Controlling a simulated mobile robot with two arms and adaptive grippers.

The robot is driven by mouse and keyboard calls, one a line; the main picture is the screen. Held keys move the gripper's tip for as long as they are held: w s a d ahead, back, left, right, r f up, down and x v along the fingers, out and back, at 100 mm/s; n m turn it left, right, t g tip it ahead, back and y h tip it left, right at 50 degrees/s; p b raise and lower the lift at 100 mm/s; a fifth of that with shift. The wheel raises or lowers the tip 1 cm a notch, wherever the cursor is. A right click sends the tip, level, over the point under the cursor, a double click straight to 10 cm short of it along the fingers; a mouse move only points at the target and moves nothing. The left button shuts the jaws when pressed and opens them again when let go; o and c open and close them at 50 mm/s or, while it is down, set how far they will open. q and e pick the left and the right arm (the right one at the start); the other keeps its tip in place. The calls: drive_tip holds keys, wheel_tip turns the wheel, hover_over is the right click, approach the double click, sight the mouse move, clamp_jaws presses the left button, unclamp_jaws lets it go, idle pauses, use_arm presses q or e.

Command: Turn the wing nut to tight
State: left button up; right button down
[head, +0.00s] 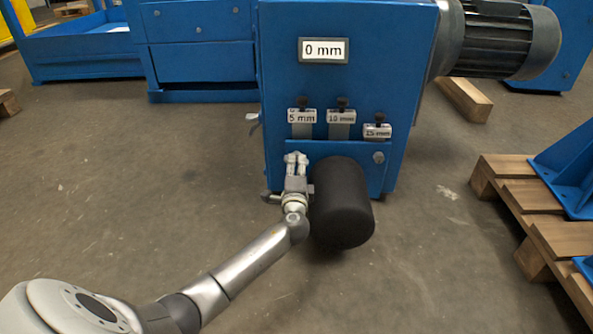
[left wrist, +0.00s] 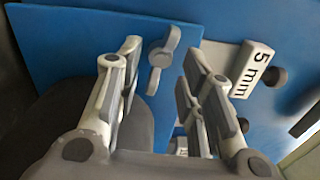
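The wing nut (left wrist: 162,60) is grey with two lobes and sits on a blue plate (left wrist: 100,40) in the left wrist view. My left gripper (left wrist: 155,85) is open, with one finger on each side of the wing nut in that view. The fingers look apart from it, and I cannot tell how far off it is in depth. In the head view my left gripper (head: 297,160) is at the upper left corner of the blue front plate (head: 320,152) and covers that spot, so the wing nut cannot be made out there. My right gripper is not in view.
A large dark cylinder (head: 341,205) stands right beside my left gripper. Tags reading 5 mm (head: 302,116), 10 mm (head: 341,116) and 15 mm (head: 377,131) are above the plate. A wooden pallet (head: 530,210) is at right.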

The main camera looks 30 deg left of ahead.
sight(297, 159)
use_arm(q)
drive_tip(key=shift+b+x, duration=0.4)
drive_tip(key=shift+x, duration=0.7)
drive_tip(key=shift+c, duration=0.4)
clamp_jaws()
